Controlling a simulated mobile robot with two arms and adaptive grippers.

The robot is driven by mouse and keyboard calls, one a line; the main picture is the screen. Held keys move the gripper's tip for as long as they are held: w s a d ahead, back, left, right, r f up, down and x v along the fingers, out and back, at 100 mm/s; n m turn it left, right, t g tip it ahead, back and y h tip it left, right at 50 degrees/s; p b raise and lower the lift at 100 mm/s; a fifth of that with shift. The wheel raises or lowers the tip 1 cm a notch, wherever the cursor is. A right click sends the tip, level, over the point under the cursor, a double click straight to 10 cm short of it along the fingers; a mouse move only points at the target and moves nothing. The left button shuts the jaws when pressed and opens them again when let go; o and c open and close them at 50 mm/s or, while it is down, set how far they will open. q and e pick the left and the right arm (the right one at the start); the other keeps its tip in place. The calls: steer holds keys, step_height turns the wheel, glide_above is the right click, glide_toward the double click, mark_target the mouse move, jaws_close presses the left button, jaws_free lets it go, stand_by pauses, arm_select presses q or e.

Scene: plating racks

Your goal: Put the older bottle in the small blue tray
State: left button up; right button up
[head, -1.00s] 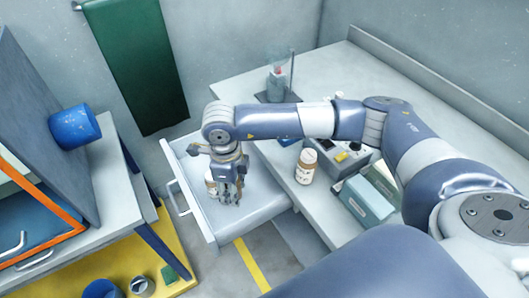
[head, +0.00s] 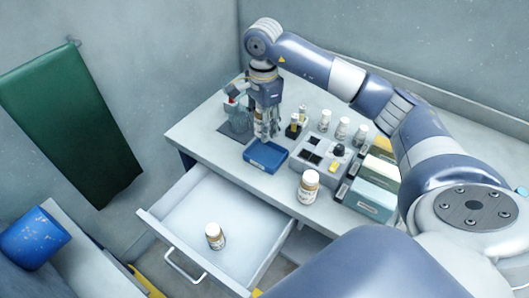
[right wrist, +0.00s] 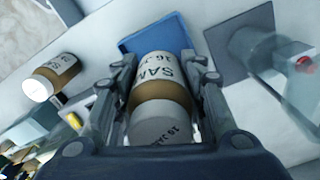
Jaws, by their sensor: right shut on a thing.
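My right gripper (head: 267,133) points down, just above the far end of the small blue tray (head: 266,157) on the bench. In the right wrist view, the gripper (right wrist: 160,75) is shut on a brown bottle (right wrist: 161,88); its white label reads "SAM" and "16", and its pale cap faces the camera. The tray (right wrist: 176,35) shows behind the bottle, and its visible part is empty. A second brown bottle (head: 215,236) stands in the open drawer. A third labelled bottle (head: 308,186) stands near the bench's front edge. My left gripper is out of view.
A clear beaker (head: 238,117) stands on a dark mat left of the gripper. Right of the tray are a grey device (head: 313,153), several small bottles and boxes (head: 370,197). The open drawer (head: 185,215) juts out below the bench.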

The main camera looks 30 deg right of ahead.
steer(key=shift+s+d+f, duration=0.1)
steer(key=shift+d+f, duration=0.05)
steer(key=shift+f, duration=0.2)
steer(key=p, duration=0.2)
glide_above(266, 157)
step_height(266, 157, down, 4)
steer(key=shift+d+f, duration=0.15)
steer(key=shift+f, duration=0.7)
step_height(266, 157, down, 3)
steer(key=shift+f+p, duration=0.1)
steer(key=shift+p, duration=0.35)
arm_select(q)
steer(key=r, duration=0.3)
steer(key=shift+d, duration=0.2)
arm_select(e)
steer(key=shift+f, duration=0.1)
steer(key=shift+f, duration=0.15)
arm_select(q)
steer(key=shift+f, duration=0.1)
arm_select(e)
steer(key=o, duration=0.8)
steer(key=shift+c, duration=0.2)
